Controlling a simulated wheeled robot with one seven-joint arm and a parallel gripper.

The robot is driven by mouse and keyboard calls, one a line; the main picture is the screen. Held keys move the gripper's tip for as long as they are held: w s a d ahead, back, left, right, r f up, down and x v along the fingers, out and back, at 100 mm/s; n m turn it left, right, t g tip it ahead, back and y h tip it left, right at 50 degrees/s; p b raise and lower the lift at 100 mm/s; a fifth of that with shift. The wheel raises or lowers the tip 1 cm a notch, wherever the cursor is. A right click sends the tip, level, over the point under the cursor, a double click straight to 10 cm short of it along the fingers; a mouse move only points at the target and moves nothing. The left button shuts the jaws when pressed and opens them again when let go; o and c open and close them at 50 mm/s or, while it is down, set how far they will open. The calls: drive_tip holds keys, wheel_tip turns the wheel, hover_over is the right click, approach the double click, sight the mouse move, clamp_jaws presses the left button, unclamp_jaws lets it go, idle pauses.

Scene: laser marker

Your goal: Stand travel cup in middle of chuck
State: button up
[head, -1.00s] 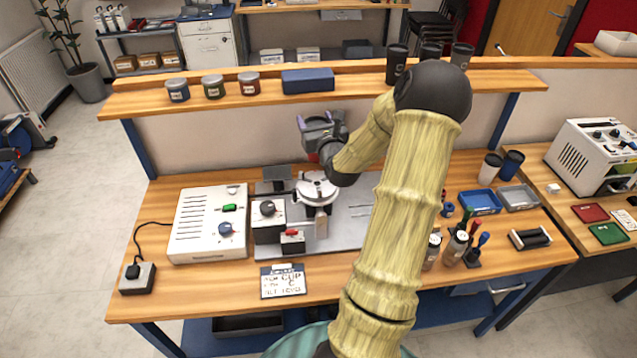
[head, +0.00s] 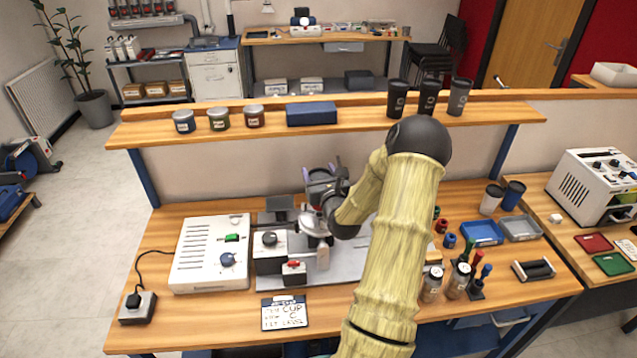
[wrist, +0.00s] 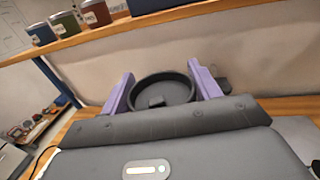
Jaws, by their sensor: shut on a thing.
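My gripper (wrist: 163,92) has two purple fingers, shut on either side of a dark round travel cup (wrist: 150,84). In the wrist view the cup's open rim faces up between the fingers. In the head view my gripper (head: 321,175) is above and slightly behind the chuck; the held cup is mostly hidden there by my wrist. The chuck (head: 312,226) is a pale round disc on the marker's stand, partly covered by my wrist. I cannot tell whether the cup touches it.
A white control box (head: 207,262) stands left of the marker. A card (head: 284,313) reading CUP C lies in front. Bottles (head: 432,284), blue and grey trays (head: 482,232) and two cups (head: 491,199) are to the right. A shelf (head: 350,117) with tins and dark cups runs behind.

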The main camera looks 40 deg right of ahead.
drive_tip(key=shift+a+f+p, duration=0.15)
drive_tip(key=shift+f+p, duration=0.2)
drive_tip(key=shift+f, duration=1.4)
drive_tip(key=shift+w+f, duration=0.1)
drive_tip(key=shift+f, duration=0.15)
drive_tip(key=o, duration=0.7)
